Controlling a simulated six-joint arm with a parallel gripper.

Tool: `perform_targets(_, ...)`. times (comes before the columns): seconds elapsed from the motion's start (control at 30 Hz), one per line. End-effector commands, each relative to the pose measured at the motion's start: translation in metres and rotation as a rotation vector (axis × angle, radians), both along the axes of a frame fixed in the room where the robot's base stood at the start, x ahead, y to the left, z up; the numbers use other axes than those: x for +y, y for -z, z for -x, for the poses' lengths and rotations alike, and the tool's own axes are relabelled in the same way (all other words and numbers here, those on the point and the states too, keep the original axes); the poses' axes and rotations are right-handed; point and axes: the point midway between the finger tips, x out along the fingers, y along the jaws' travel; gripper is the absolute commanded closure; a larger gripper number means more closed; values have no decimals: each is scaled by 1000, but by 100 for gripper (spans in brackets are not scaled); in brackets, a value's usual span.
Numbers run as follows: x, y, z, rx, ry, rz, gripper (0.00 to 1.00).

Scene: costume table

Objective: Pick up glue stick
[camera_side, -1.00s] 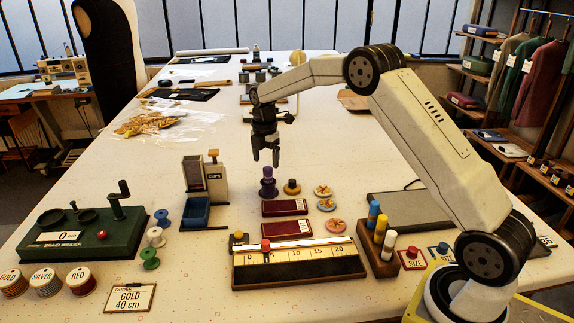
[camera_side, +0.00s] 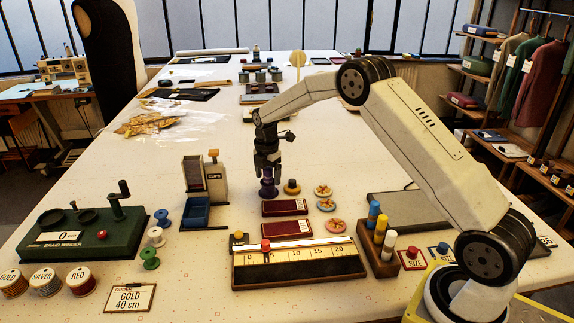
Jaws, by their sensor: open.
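A small purple, knobbed upright thing (camera_side: 268,187) stands on the table behind the dark red boxes. It may be the glue stick; I see no readable label on it. My gripper (camera_side: 267,171) points straight down over it, open, with its fingers around or just in front of its upper part. Whether they touch it I cannot tell. The top of the purple thing is hidden by the fingers. A wooden block (camera_side: 376,262) at the right holds blue, yellow and white upright sticks.
A dark round piece with an orange knob (camera_side: 292,187) stands close on the right, near decorated discs (camera_side: 323,191). Red boxes (camera_side: 284,207) and a ruler board (camera_side: 298,265) lie in front. A clip dispenser (camera_side: 216,180) stands left.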

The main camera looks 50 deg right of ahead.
Motion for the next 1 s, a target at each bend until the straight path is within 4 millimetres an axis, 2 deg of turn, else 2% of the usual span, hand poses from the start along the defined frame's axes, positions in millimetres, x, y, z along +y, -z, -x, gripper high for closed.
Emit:
perform_targets(0.37,0,0,0,0,0,0,17)
perform_targets(0.4,0,0,0,0,0,0,23)
perform_targets(0.47,0,0,0,0,0,0,42)
perform_targets(0.63,0,-1,0,0,0,0,96)
perform_targets(0.67,0,-1,0,0,0,0,100)
perform_targets(1.0,0,-2,0,-1,0,0,100)
